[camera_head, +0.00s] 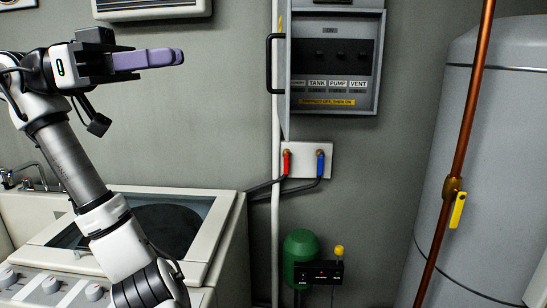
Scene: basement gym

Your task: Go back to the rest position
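My gripper (180,57) is at the upper left, level, with its purple fingers pointing right. I see the fingers from the side and they overlap, so the gap between them does not show. No held object is visible at the fingertips. My arm rises from the lower left, in front of a washer-like machine (228,215), and the gripper is in front of the bare grey wall, apart from everything.
A wall panel (335,104) labelled TANK, PUMP, VENT has its door (284,75) swung open, with a black handle. Below are red (286,163) and blue (320,165) valve levers. A copper pipe (462,135) and grey tank (500,160) stand right.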

